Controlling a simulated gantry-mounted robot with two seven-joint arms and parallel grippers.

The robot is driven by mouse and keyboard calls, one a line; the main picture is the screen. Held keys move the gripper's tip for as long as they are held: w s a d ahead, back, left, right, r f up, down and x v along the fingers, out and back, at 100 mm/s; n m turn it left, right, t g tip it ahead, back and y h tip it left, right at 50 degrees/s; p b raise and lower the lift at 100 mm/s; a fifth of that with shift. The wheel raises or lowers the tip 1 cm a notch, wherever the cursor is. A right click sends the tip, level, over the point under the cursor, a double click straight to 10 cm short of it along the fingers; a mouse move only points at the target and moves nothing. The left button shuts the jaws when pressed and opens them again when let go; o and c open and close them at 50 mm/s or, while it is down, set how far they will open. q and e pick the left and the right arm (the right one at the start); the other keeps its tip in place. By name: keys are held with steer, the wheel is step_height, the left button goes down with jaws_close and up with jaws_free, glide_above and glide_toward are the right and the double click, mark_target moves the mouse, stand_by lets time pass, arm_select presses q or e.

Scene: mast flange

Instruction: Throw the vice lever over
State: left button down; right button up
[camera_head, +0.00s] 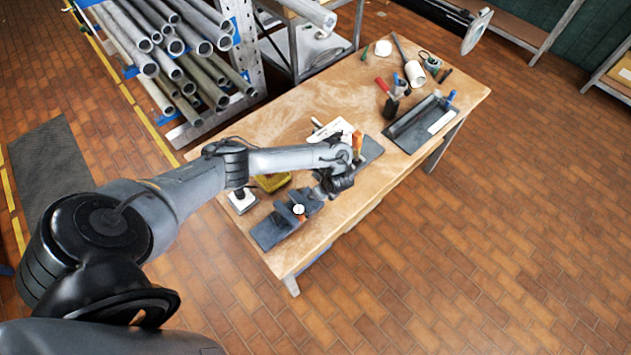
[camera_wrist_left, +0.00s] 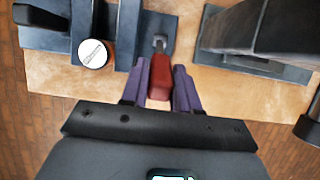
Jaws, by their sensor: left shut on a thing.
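The vice (camera_head: 282,222) is a dark grey block on a flat base at the near left end of the wooden bench. It also shows at the top left of the left wrist view (camera_wrist_left: 128,42). A white round piece (camera_wrist_left: 95,53) sits at the vice and shows in the head view too (camera_head: 298,209). The vice lever has a red grip (camera_wrist_left: 160,78) on a grey metal stem. My left gripper (camera_wrist_left: 160,85) is shut on the red grip, one purple finger on each side. In the head view my left gripper (camera_head: 325,188) is beside the vice and hides the lever. My right gripper is not in view.
The bench (camera_head: 290,105) also holds a red-handled tool (camera_head: 382,85), a white cup (camera_head: 415,73) and a dark tray (camera_head: 420,122) at its far right. A yellow item (camera_head: 272,182) lies behind my left forearm. A pipe rack (camera_head: 180,50) stands to the left.

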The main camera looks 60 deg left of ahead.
arm_select(q)
steer(key=shift+w+d+f+y+p, duration=0.15)
steer(key=shift+d+f+y, duration=0.15)
steer(key=shift+d+y, duration=0.3)
steer(key=shift+w+d+f+y+p, duration=0.15)
steer(key=shift+d+f+y, duration=0.15)
steer(key=shift+d+y, duration=0.3)
steer(key=shift+s, duration=0.1)
steer(key=c, duration=0.9)
jaws_free()
steer(key=shift+p+v, duration=2.15)
steer(key=shift+v, duration=3.2)
